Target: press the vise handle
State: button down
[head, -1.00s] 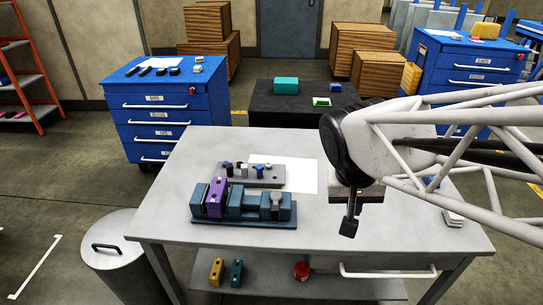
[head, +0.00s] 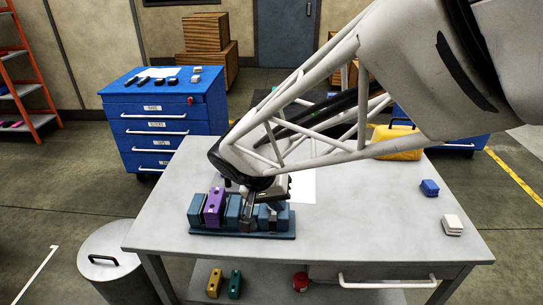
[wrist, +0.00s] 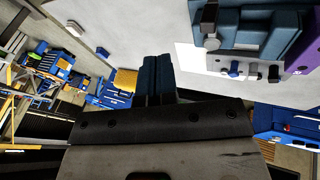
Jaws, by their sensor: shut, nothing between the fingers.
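The blue-teal vise (head: 262,235) lies on the grey table, with a purple block (head: 214,208) at its left part. In the wrist view the vise (wrist: 282,35) is at the upper right, and its small grey and black handle (wrist: 210,26) shows at the vise's near end. My gripper (head: 248,226) is over the right part of the vise in the head view, and hides some of it. In the wrist view my gripper's fingers (wrist: 157,78) are shut together and empty, to the left of the handle. I cannot tell whether they touch the vise.
A rack with several small pegs (wrist: 245,70) stands behind the vise, by a white sheet (head: 303,187). A blue block (head: 429,187) and white blocks (head: 452,225) lie at the table's right. The table's front right is clear. A blue drawer cabinet (head: 165,120) stands behind.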

jog(key=a+f+t, duration=0.1)
jog(key=a+f, duration=0.1)
jog(key=a, duration=0.5)
jog(key=w+a+f+t+h, duration=0.1)
jog(key=a+f, duration=0.2)
jog(key=a, duration=0.3)
jog(key=shift+w+a+f, duration=0.25)
jog(key=shift+w+a, duration=0.05)
jog(key=shift+a, duration=0.05)
jog(key=shift+f, duration=0.1)
jog(key=w+d+f, duration=0.3)
jog(key=d+f, duration=0.4)
jog(key=d, duration=0.1)
jog(key=shift+w+d+f, duration=0.35)
jog(key=shift+w, duration=0.05)
